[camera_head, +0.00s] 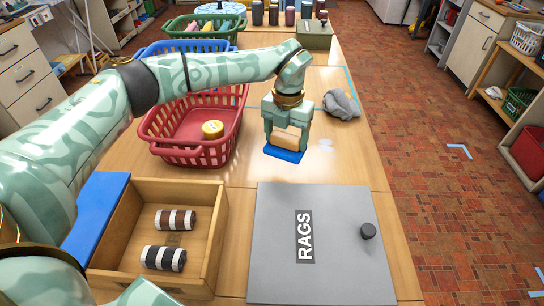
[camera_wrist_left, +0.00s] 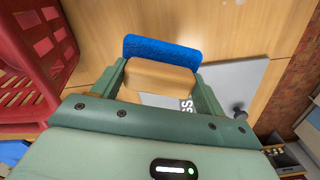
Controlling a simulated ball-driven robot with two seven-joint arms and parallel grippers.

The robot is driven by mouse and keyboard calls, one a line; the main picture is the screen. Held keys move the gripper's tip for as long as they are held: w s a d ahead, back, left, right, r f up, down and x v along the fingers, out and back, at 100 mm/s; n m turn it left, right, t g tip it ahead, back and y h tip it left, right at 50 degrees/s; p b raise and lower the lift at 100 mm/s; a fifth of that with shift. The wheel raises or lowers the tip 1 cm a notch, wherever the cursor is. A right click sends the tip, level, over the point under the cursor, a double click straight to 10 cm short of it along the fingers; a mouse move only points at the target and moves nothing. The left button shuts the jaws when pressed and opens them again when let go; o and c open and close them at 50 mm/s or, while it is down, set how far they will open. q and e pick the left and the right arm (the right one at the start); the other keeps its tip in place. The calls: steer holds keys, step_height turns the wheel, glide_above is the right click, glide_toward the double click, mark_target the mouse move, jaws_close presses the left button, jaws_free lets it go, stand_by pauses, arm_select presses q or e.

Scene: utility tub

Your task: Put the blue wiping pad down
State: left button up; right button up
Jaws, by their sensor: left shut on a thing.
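The blue wiping pad (camera_head: 285,155) has a tan block-shaped grip (camera_head: 287,138) on top. My left gripper (camera_head: 287,134) points down and is shut on the tan grip, with the blue pad below it. The pad is over the wooden table (camera_head: 240,172), to the right of the red basket. I cannot tell whether its underside touches the table. In the left wrist view the blue pad (camera_wrist_left: 162,52) shows beyond the tan grip (camera_wrist_left: 160,78), which sits between both fingers. My right gripper is not in view.
A red basket (camera_head: 236,128) with a yellow round thing (camera_head: 212,129) stands left of the pad. A grey cloth (camera_head: 342,104) lies to the right. A grey panel marked RAGS (camera_head: 340,215) and a wooden box (camera_head: 213,240) with striped rolls are nearer. Bare table surrounds the pad.

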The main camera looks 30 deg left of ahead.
mark_target(274, 144)
arm_select(q)
steer(key=a+f, duration=0.1)
steer(key=f, duration=0.1)
steer(key=s+a+f, duration=0.1)
steer(key=shift+a+f, duration=0.3)
steer(key=shift+f, duration=0.1)
steer(key=f+b, duration=0.1)
steer(key=f, duration=0.2)
steer(key=shift+s+a+f+b, duration=0.15)
steer(key=shift+a+f+b, duration=0.05)
steer(key=shift+f+b, duration=0.2)
steer(key=shift+r, duration=0.1)
steer(key=o, duration=1)
step_height(274, 144, up, 12)
steer(key=p, duration=0.3)
